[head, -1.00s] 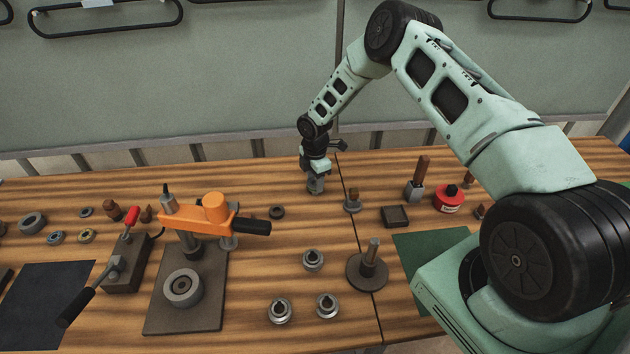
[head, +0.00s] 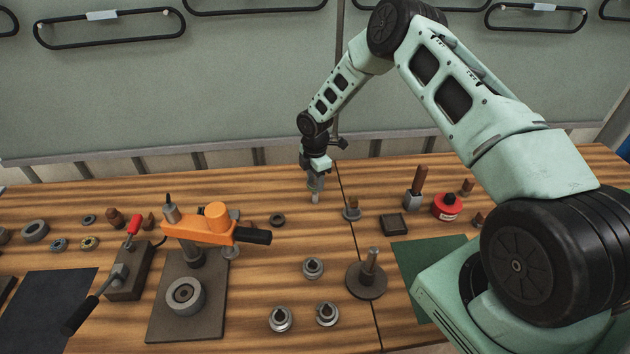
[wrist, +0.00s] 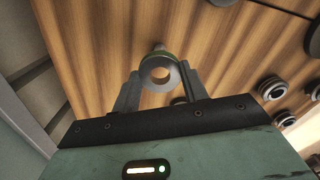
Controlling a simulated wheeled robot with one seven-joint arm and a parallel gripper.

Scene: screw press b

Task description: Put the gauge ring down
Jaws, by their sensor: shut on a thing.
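A greenish band and a small pale end show just behind the ring. In the head view my gripper (head: 316,186) points down over the far middle of the wooden bench, and a small pale piece shows at its tips. I cannot tell whether the held thing touches the bench.
A dark ring (head: 277,219) lies left of my gripper, and a small stand (head: 351,209) is to its right. The orange press (head: 212,228) is further left. Several steel collars (head: 313,268) and a post on a round base (head: 367,278) are nearer.

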